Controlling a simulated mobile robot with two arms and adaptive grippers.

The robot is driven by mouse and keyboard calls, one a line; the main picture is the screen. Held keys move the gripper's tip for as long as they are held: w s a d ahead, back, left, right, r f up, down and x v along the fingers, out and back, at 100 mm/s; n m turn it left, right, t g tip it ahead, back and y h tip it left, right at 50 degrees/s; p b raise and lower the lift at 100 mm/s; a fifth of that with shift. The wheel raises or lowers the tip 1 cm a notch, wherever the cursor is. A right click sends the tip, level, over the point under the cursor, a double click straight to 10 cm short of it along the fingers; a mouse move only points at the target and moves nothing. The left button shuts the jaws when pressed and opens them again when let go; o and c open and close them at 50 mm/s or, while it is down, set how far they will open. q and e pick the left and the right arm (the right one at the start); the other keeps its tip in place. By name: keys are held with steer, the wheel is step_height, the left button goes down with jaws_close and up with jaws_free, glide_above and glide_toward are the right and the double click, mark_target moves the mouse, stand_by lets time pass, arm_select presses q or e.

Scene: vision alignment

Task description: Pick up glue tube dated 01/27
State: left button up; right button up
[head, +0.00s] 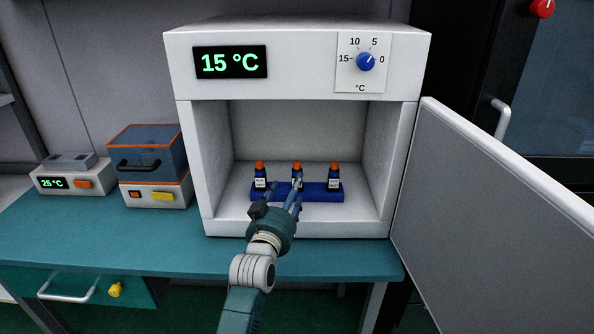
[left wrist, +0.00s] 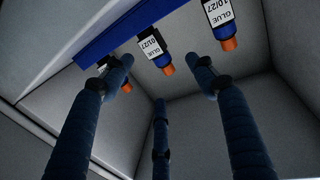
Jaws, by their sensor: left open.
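The glue tube dated 01/27 (left wrist: 154,48) is the middle of three dark tubes with orange caps, and its label is readable in the left wrist view. In the head view the middle tube (head: 297,170) stands upright in a blue rack (head: 315,193) inside the cooling chamber. My left gripper (head: 286,187) is open and empty in front of the rack. In the left wrist view its fingers (left wrist: 165,85) are spread around the middle tube's cap, apart from it. My right gripper is not in view.
One outer tube (left wrist: 222,20) reads 10/27; the other (left wrist: 126,86) is partly behind a finger. The white chamber (head: 300,228) reads 15 °C, with side walls and ceiling close by. Its door (head: 490,210) stands open on the right. Two small devices sit at left.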

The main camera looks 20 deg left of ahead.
mark_target(300, 168)
arm_select(q)
steer(key=w, duration=0.4)
steer(key=shift+w+a, duration=0.15)
steer(key=shift+w, duration=0.05)
steer(key=shift+w+r+p, duration=0.1)
steer(key=shift+w+p, duration=0.15)
steer(key=shift+p, duration=0.05)
steer(key=shift+w+p, duration=0.5)
steer(key=shift+w, duration=1.8)
steer(key=shift+s+r, duration=0.1)
steer(key=shift+c, duration=0.2)
steer(key=c, duration=1.3)
